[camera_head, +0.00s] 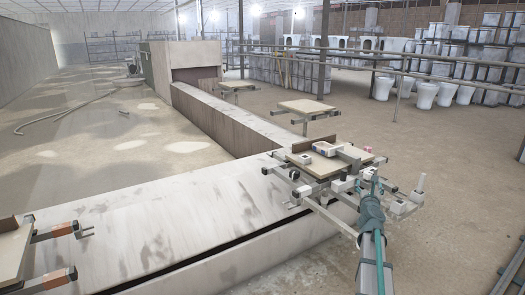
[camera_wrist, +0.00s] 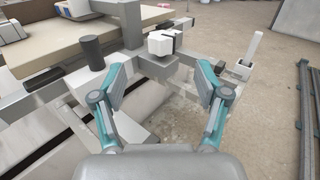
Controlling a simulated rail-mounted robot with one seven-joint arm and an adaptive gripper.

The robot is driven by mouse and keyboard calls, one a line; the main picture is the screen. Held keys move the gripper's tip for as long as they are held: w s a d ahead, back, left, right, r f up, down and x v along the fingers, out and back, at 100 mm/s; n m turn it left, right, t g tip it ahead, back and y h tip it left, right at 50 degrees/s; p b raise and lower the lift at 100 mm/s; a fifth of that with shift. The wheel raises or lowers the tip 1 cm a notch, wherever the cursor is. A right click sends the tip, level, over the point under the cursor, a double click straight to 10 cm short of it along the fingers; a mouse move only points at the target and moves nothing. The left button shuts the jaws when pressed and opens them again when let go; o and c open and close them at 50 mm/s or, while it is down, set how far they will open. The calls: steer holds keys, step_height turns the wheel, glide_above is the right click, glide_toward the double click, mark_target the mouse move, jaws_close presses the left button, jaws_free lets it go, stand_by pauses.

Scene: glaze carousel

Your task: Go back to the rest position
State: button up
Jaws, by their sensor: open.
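My gripper (camera_wrist: 166,72) is open, with its two teal fingers spread apart and nothing between them in the wrist view. It also shows in the head view (camera_head: 371,183), at the near right side of a carousel platform. The platform's tan board (camera_head: 316,162) rests on a metal frame. A small white block (camera_wrist: 160,42) on the frame appears just beyond the fingertips; I cannot tell whether they touch it. A dark cylinder (camera_wrist: 93,53) stands on the frame left of the fingers. No rest position marker shows.
A white box (camera_head: 325,149) sits on the tan board. A white upright handle (camera_wrist: 253,48) stands right of my gripper. More platforms stand at the left edge (camera_head: 15,250) and behind (camera_head: 306,107). The long pale housing (camera_head: 180,220) runs left. Open floor (camera_head: 455,210) lies right.

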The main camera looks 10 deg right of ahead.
steer(key=a+f+n+y+p, duration=0.2)
steer(key=a+f+n+y, duration=0.25)
steer(key=a+n, duration=0.5)
steer(key=a+f+n+y+p, duration=0.2)
steer(key=a+f+n+y, duration=0.25)
steer(key=a+n, duration=0.5)
steer(key=s+a+f+n+g+y+p, duration=0.5)
steer(key=s+a+f+n+g+p, duration=0.4)
steer(key=s+a+f+n+p, duration=0.5)
steer(key=s+a+f+n+g+h+p, duration=0.1)
steer(key=s+a+n+g+p, duration=0.25)
steer(key=s, duration=0.65)
steer(key=s+a+f+n+g+p, duration=0.1)
steer(key=s+a+g+p, duration=0.4)
steer(key=s, duration=0.6)
steer(key=s+a+r+n+g+h+p, duration=0.1)
steer(key=s+r+p, duration=0.3)
steer(key=s, duration=0.6)
steer(key=s+a+r+n+g+h+p, duration=0.2)
steer(key=s+a+r+n+g+p, duration=0.1)
steer(key=s+p, duration=0.6)
step_height(320, 180, up, 2)
steer(key=shift+s+a+r+n, duration=0.1)
steer(key=shift+s+a+n, duration=0.25)
steer(key=shift+s+a, duration=0.5)
